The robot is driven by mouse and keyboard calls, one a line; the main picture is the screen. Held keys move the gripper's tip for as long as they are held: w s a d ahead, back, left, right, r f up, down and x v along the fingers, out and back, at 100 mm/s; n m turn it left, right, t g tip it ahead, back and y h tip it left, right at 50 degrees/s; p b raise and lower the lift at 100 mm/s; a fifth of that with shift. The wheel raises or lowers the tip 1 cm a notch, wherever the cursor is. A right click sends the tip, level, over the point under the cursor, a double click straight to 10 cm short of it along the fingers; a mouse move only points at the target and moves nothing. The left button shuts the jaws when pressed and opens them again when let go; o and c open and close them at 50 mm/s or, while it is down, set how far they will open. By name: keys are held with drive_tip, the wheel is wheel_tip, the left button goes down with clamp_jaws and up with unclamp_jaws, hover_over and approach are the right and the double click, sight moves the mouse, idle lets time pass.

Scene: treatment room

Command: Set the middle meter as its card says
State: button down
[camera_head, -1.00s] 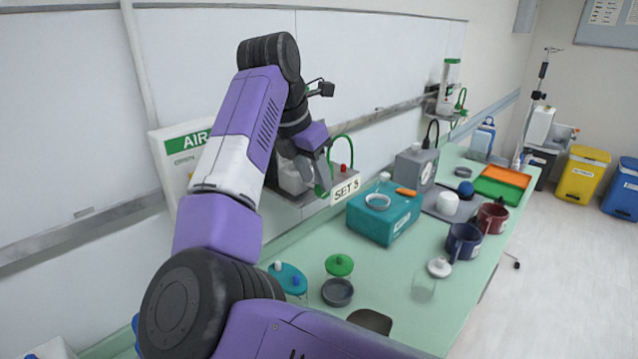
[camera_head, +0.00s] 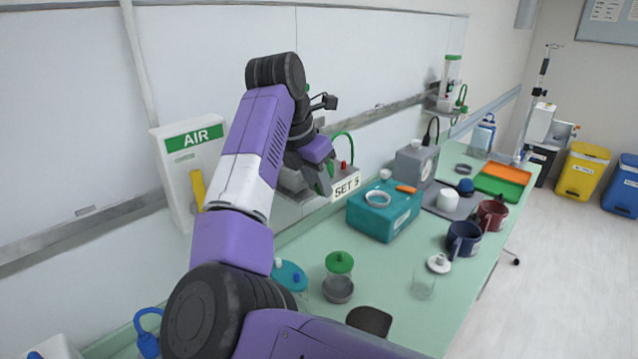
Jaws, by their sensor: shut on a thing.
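The meter (camera_head: 292,184) with a green hose is on the wall rail behind my gripper, and its body is mostly hidden by my arm. Its white card (camera_head: 346,185) reads "SET" and a digit that looks like 5, but is too small to be sure. My gripper (camera_head: 322,182), with green fingertips, is at the front of this meter, just left of the card. It is shut on what seems to be the meter's knob; the fingers and wrist hide the knob and the reading. Another meter (camera_head: 451,88) with a green top hangs further right along the rail.
The counter's front strip is partly free.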

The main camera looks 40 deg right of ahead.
drive_tip(key=b, duration=0.1)
drive_tip(key=f+h+b, duration=0.1)
drive_tip(key=b, duration=0.1)
drive_tip(key=shift+s+a+h, duration=0.15)
drive_tip(key=shift+s+h, duration=0.05)
drive_tip(key=shift+h, duration=0.1)
drive_tip(key=shift+r+h+b, duration=0.1)
drive_tip(key=shift+h+b, duration=0.6)
drive_tip(key=shift+b, duration=0.05)
drive_tip(key=shift+s+r, duration=0.1)
drive_tip(key=c, duration=1.3)
unclamp_jaws()
drive_tip(key=shift+r, duration=0.1)
drive_tip(key=b+v, duration=0.1)
drive_tip(key=v, duration=0.6)
drive_tip(key=shift+a+r, duration=0.25)
drive_tip(key=shift+a, duration=0.05)
